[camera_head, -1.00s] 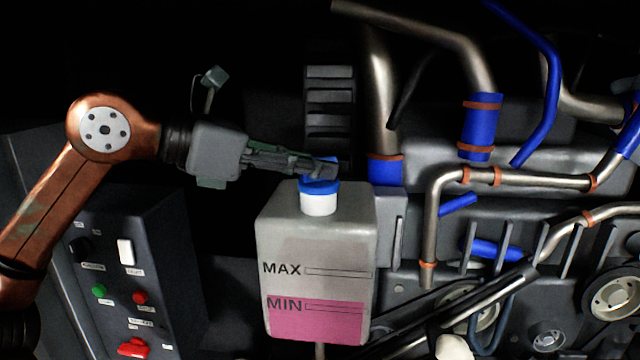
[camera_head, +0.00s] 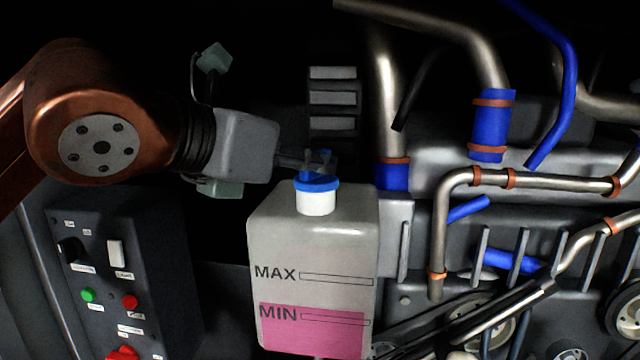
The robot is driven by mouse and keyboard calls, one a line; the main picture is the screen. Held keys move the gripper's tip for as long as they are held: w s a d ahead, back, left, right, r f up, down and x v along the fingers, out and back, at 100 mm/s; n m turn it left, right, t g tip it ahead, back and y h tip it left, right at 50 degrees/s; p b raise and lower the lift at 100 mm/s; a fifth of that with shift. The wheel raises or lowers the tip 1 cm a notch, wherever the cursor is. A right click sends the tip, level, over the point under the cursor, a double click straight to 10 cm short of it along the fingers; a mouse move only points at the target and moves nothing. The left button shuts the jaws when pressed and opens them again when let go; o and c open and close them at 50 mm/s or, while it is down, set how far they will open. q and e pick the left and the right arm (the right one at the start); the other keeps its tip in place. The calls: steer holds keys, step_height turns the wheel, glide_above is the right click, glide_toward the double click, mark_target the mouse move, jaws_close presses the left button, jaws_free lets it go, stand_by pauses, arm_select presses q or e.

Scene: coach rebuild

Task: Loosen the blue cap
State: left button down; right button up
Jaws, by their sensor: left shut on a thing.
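The blue cap (camera_head: 317,184) sits on the white neck of the coolant tank (camera_head: 312,235). The tank is pale grey with MAX and MIN marks, and pink liquid shows in its lower part near the MIN mark. My left gripper (camera_head: 318,163) reaches in from the left and is shut on the upper part of the cap. Its fingers partly hide the cap's top. The cap's lower rim still lies around the neck; I cannot tell how tight it is. My right gripper is not in view.
A dark control box (camera_head: 125,270) with switches and buttons stands at the lower left. Metal pipes (camera_head: 440,235) with blue hoses (camera_head: 487,125) and copper clamps fill the right side. A ribbed dark block (camera_head: 333,100) is behind the cap. The upper left background is dark.

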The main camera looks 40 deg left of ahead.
arm_select(q)
steer(key=shift+r+n+y+p, duration=0.15)
steer(key=shift+n+y+p, duration=0.15)
steer(key=shift+n+y, duration=0.45)
steer(key=shift+d+y, duration=0.1)
steer(key=shift+y, duration=0.15)
steer(key=shift+p, duration=0.4)
steer(key=shift+r+n+g+y+p, duration=0.15)
steer(key=shift+n+g+y+p, duration=0.75)
steer(key=shift+n+y+p, duration=1.35)
steer(key=shift+w+p, duration=0.1)
steer(key=shift+p, duration=0.65)
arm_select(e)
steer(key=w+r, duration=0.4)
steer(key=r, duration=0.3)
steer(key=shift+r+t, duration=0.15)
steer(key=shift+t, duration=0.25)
arm_select(q)
steer(key=shift+f+g+y, duration=0.2)
steer(key=shift+g+y, duration=0.05)
steer(key=shift+g, duration=0.05)
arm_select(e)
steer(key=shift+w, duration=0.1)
